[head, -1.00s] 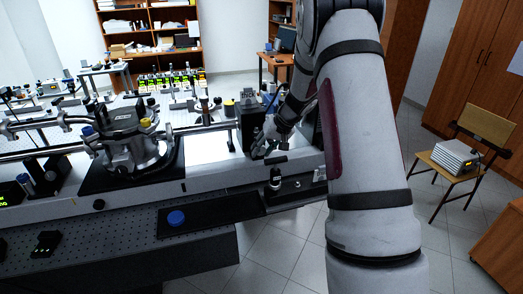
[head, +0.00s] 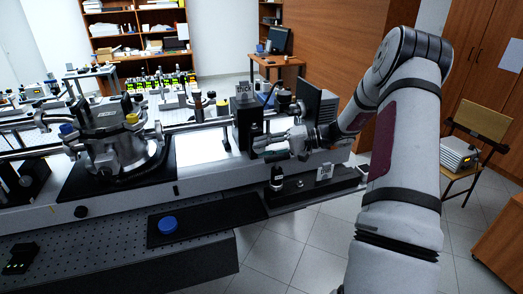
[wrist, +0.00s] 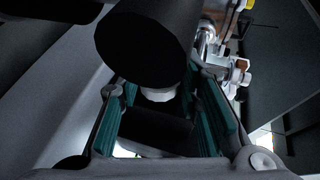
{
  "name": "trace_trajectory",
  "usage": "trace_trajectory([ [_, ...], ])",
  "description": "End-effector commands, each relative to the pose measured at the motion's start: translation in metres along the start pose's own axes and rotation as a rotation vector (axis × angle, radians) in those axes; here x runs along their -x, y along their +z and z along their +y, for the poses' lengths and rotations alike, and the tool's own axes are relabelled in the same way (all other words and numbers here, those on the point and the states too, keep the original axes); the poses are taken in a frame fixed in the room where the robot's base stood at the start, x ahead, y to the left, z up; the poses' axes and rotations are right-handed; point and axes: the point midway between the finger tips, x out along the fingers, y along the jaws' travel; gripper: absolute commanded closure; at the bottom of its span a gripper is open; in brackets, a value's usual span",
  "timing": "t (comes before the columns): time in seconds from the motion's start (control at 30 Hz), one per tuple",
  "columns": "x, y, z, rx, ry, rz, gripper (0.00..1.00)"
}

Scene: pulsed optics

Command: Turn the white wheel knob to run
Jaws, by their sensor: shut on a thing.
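The white wheel knob (wrist: 158,94) shows in the wrist view as a small pale piece between the teal finger pads, mostly hidden behind a large dark cylinder. My gripper (wrist: 158,104) has its fingers on either side of it and is shut on it, as far as this view shows. In the head view my gripper (head: 263,147) reaches in from the right to the lower front of a tall black box (head: 243,118) labelled "thick". The knob itself cannot be made out there. Its marking and the run position are not visible.
A black-based post (head: 277,178) stands just below my gripper. A blue round cap (head: 168,224) lies on a black tray at the front. A large grey optical device (head: 115,150) stands to the left. A chair with an instrument (head: 457,153) is at the right.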

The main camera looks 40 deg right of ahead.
Motion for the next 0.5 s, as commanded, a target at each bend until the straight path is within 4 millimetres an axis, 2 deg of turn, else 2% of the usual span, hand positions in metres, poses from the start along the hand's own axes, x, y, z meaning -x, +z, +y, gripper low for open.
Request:
trace_trajectory([
  [0.2,-0.0004,-0.0004,0.0051,-0.062,-0.143,0.001,0.96],
  [0.5,-0.0006,0.0002,0.0054,-0.108,-0.252,0.0,0.96],
])
